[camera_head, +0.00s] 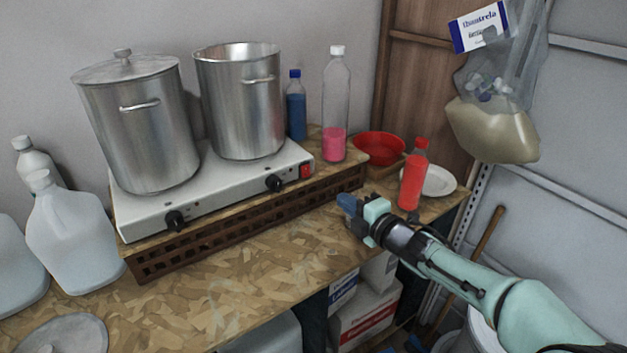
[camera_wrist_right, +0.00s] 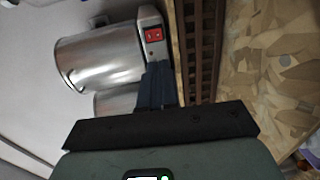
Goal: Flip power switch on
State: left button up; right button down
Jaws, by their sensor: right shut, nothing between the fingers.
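The power switch (camera_head: 306,171) is a small red rocker on the right front end of the white double hot plate (camera_head: 222,190). In the right wrist view the red switch (camera_wrist_right: 154,35) sits on the white end of the hot plate, just beyond the fingertips. My right gripper (camera_head: 345,203) is shut and empty. It is in front of and to the right of the switch, apart from it. In the right wrist view its dark fingers (camera_wrist_right: 157,72) lie together and point toward the switch. My left gripper is not in view.
A lidded pot (camera_head: 140,125) and an open pot (camera_head: 240,100) stand on the hot plate. A brown lattice stand (camera_head: 250,215) holds it above the chipboard bench (camera_head: 230,290). A red bottle (camera_head: 412,180) stands near my right gripper. Clear jugs (camera_head: 75,240) stand at left.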

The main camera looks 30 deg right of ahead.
aim_at(307, 175)
jog(key=w+p, duration=0.1)
jog(key=w, duration=0.3)
jog(key=w+f, duration=0.1)
jog(key=w, duration=0.3)
jog(key=w+a+p, duration=0.1)
jog(key=w, duration=0.4)
jog(key=shift+w+f+p, duration=0.1)
jog(key=shift+f+p, duration=0.2)
jog(key=shift+p, duration=0.05)
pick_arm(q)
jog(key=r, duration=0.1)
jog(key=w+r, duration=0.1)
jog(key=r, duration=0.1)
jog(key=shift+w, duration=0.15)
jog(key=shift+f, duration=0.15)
pick_arm(e)
jog(key=shift+w+f, duration=0.1)
